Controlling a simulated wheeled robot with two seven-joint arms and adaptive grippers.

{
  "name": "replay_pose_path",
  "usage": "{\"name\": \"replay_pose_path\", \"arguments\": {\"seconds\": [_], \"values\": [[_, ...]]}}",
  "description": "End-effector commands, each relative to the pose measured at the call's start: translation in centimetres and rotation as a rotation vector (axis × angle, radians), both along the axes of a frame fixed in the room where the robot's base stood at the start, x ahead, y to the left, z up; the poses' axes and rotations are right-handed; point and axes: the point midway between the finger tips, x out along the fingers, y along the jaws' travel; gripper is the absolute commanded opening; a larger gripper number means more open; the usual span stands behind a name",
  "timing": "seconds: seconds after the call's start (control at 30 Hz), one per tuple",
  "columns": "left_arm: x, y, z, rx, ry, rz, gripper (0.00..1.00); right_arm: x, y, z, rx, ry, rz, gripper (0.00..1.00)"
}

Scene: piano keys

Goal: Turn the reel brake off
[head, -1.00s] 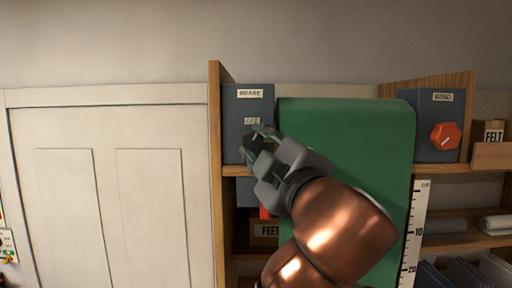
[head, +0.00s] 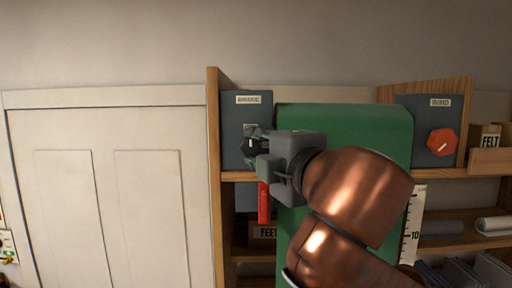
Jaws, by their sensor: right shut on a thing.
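The reel brake is a blue-grey box (head: 233,115) with a "BRAKE" label, on the upper shelf left of the green panel. A small label on its front is mostly hidden behind my right gripper. My right gripper (head: 252,147) is at the lower front of this box, fingers pointing left. It is shut on a dark knob (head: 248,147), mostly hidden by the fingers, so its pointing direction cannot be read. My left gripper is not in view.
A large green panel (head: 340,120) stands behind my right arm. A "WIND" box (head: 416,125) with a red knob (head: 441,142) is to the right. A red piece (head: 264,203) hangs below the brake box. A pale door (head: 100,200) fills the left.

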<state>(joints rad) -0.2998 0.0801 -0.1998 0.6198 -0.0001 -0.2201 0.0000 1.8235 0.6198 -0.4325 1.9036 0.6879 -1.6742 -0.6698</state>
Motion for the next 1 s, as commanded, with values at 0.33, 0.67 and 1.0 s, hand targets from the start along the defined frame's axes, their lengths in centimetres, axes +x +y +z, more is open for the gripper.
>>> {"name": "replay_pose_path", "arguments": {"seconds": [0.33,0.67,1.0], "values": [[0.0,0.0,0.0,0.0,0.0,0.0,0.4,0.0,0.1,-0.1,-0.005,0.001,0.002,0.05],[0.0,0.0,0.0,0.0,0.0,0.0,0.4,0.0,0.1,-0.1,-0.003,0.001,0.001,0.47],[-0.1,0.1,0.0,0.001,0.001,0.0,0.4,-1.0,-0.4,0.1,-0.001,0.0,0.001,0.47]]}}
